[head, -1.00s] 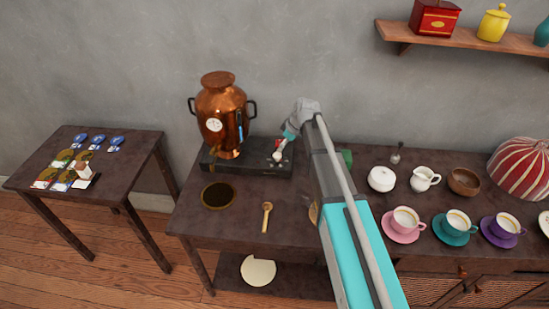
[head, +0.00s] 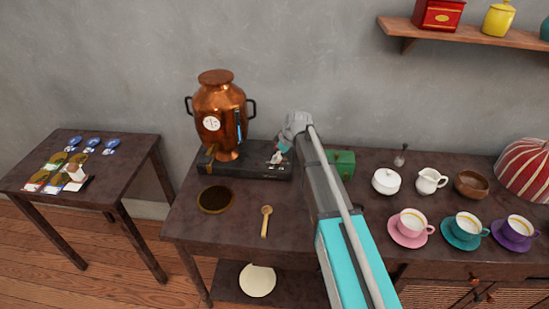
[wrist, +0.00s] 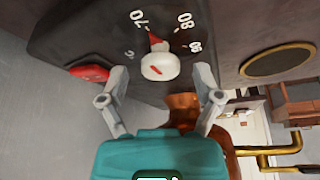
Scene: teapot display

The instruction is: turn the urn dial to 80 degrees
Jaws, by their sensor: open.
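The copper urn (head: 219,115) stands on a dark base (head: 262,172) on the table. The white urn dial (wrist: 159,66) sits on the base's panel, among the numbers 70 and 80 and a third one partly unclear. A red wedge shows between 70 and 80, and the knob has a short red mark. In the head view the dial (head: 276,158) is small, by the gripper tip. My gripper (wrist: 161,78) is open, its fingers on either side of the knob, apart from it as far as I can tell. It also shows in the head view (head: 282,150).
A red part (wrist: 90,73) is on the panel beside the left finger. A brass tap (wrist: 280,152) shows at the wrist view's lower right. Cups stand farther right.

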